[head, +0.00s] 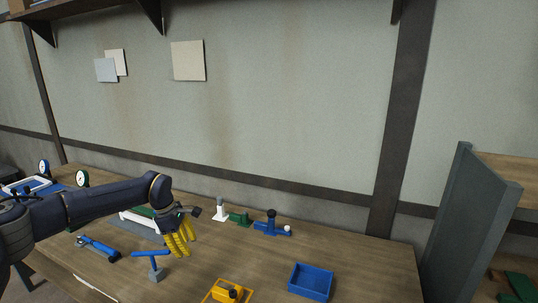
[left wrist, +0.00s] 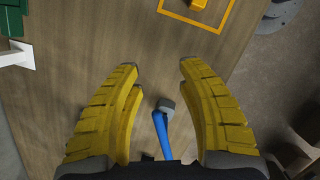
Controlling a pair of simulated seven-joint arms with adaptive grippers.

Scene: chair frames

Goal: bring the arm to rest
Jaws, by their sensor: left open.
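My left arm comes in from the left in the head view, and my left gripper (head: 177,241) hangs above the wooden table (head: 368,262). Its yellow fingers point down. In the left wrist view the two fingers of the left gripper (left wrist: 155,75) stand wide apart with nothing between their tips. A blue tool with a grey end (left wrist: 160,125) shows below and between the fingers. In the head view the blue T-shaped tool (head: 150,254) is just left of the gripper. My right gripper is not in view.
A blue bin (head: 311,282) and a yellow block in a yellow outline (head: 230,293) are at the front right. White, green and blue fixtures (head: 238,217) stand along the back. A grey shelf upright (head: 468,225) is at the right. The table's right end is clear.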

